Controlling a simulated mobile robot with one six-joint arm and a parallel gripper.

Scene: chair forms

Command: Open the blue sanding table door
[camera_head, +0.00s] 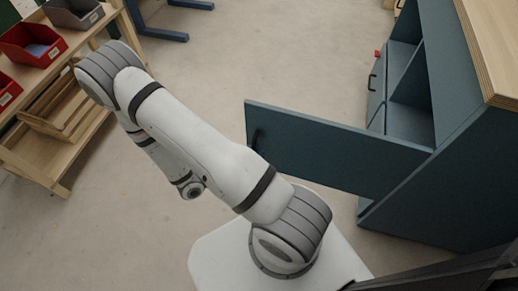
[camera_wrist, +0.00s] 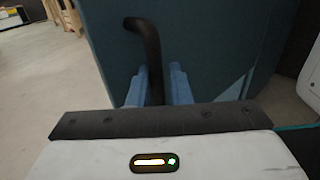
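The blue sanding table door (camera_head: 330,150) stands swung out from the blue cabinet (camera_head: 455,160), with the compartment behind it showing. In the wrist view the curved handle (camera_wrist: 150,50) runs down between the two blue fingers of my gripper (camera_wrist: 158,88). The fingers sit close on both sides of it, and the door (camera_wrist: 220,45) fills the view behind. My gripper is hidden beneath my arm in the head view.
A wooden shelf (camera_head: 60,75) with a red bin (camera_head: 32,43) and a grey bin (camera_head: 75,12) stands at the left. A wooden top (camera_head: 490,40) covers the cabinet. The floor (camera_head: 270,60) behind the door and left of it is clear.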

